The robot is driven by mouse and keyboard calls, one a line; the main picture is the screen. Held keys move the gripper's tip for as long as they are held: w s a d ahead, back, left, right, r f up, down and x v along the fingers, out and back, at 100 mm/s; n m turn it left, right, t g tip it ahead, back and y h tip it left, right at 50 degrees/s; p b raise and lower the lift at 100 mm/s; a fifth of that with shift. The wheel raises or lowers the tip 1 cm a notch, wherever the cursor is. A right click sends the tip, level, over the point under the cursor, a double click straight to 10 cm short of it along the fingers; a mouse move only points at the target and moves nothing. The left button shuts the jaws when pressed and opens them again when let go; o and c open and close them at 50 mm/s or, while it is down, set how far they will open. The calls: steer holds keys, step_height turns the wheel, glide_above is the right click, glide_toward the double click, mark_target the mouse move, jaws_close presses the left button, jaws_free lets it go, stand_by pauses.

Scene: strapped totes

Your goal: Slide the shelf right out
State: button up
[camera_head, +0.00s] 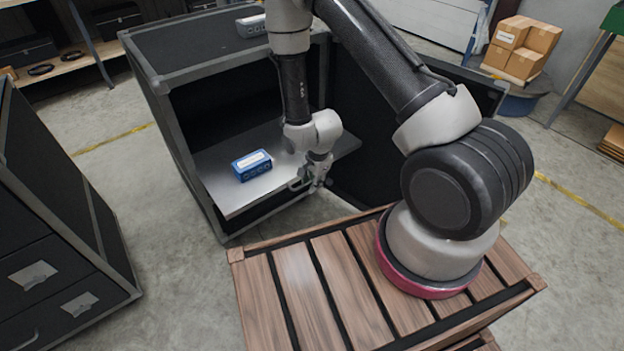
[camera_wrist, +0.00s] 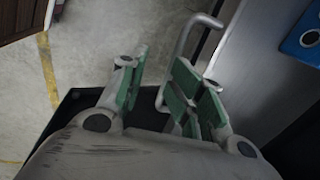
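The grey pull-out shelf (camera_head: 222,194) sits inside an open black cabinet, and its front edge shows at the cabinet mouth. In the wrist view the shelf (camera_wrist: 248,75) lies to the right. A curved metal handle (camera_wrist: 183,40) stands out from its edge. My gripper (camera_head: 307,184) is at the front edge of the shelf. In the wrist view my gripper (camera_wrist: 158,78) has its green-padded fingers apart, with the handle beside and partly behind the right finger. I cannot tell whether they touch. The handle is not clear in the head view.
A blue box (camera_head: 252,165) rests on the shelf. The cabinet (camera_head: 180,130) has its black door (camera_head: 375,150) swung open to the right. A grey device (camera_head: 250,25) lies on top. Another dark drawer cabinet (camera_head: 50,230) stands at left. Concrete floor (camera_head: 180,270) is bare between them.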

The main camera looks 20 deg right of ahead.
steer(key=shift+w+r, duration=0.1)
stand_by(0.3)
step_height(320, 180, up, 12)
steer(key=s, duration=0.2)
steer(key=shift+s+d+f, duration=0.15)
steer(key=shift+d+f, duration=0.05)
steer(key=shift+d, duration=0.15)
